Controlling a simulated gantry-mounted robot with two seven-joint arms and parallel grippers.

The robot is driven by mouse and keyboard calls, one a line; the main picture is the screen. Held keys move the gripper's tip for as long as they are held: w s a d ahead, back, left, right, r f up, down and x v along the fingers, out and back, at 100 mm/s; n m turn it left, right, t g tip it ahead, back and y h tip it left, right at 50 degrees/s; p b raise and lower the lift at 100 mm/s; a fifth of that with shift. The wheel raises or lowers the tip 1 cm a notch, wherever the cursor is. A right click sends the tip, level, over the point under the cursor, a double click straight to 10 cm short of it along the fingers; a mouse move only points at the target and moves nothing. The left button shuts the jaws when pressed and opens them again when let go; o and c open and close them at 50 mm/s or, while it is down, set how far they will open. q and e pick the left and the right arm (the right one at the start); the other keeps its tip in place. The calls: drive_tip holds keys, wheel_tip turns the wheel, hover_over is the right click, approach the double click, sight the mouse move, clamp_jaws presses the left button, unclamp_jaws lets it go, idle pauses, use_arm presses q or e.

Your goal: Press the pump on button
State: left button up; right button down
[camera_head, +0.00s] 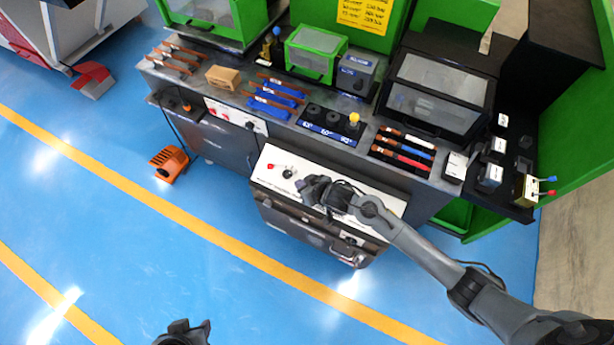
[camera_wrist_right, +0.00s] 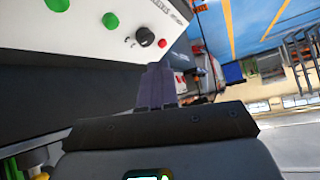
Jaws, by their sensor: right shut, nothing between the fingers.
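The white control panel (camera_head: 272,181) on the front of the bench carries a red button (camera_head: 270,166) and a black knob (camera_head: 287,173). In the right wrist view the panel (camera_wrist_right: 95,45) shows a green button (camera_wrist_right: 110,20), a second green button (camera_wrist_right: 57,4) at the top edge, the black knob (camera_wrist_right: 145,36) and the red button (camera_wrist_right: 162,43). I cannot read which is the pump on button. My right gripper (camera_head: 308,190) is over the panel, hiding part of it. Its shut, empty fingers (camera_wrist_right: 157,85) appear apart from the buttons. My left gripper (camera_head: 185,330) is at the bottom edge, its jaws unclear.
The bench (camera_head: 230,85) behind the panel holds blue bars (camera_head: 272,97), a wooden block (camera_head: 223,77) and a dark lidded box (camera_head: 440,90). An orange foot pedal (camera_head: 169,162) lies on the blue floor. The floor in front is mostly clear.

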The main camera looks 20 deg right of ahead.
drive_tip(key=shift+w+a+r, duration=0.1)
drive_tip(key=shift+w+r, duration=0.35)
drive_tip(key=shift+r, duration=0.3)
drive_tip(key=shift+f, duration=0.15)
drive_tip(key=f+b, duration=0.2)
drive_tip(key=w+d+f+b, duration=0.1)
drive_tip(key=f+b, duration=0.1)
drive_tip(key=b, duration=0.1)
drive_tip(key=d+f+b, duration=0.1)
drive_tip(key=f+b, duration=0.1)
drive_tip(key=shift+w+d+b, duration=0.1)
drive_tip(key=shift+w+b, duration=0.25)
drive_tip(key=shift+b, duration=0.05)
drive_tip(key=shift+w+d+f+b, duration=0.15)
drive_tip(key=shift+w+d+f, duration=0.05)
drive_tip(key=shift+f, duration=0.2)
drive_tip(key=shift+w+d+f+b, duration=0.15)
drive_tip(key=shift+w+d+f, duration=0.05)
drive_tip(key=shift+f, duration=0.2)
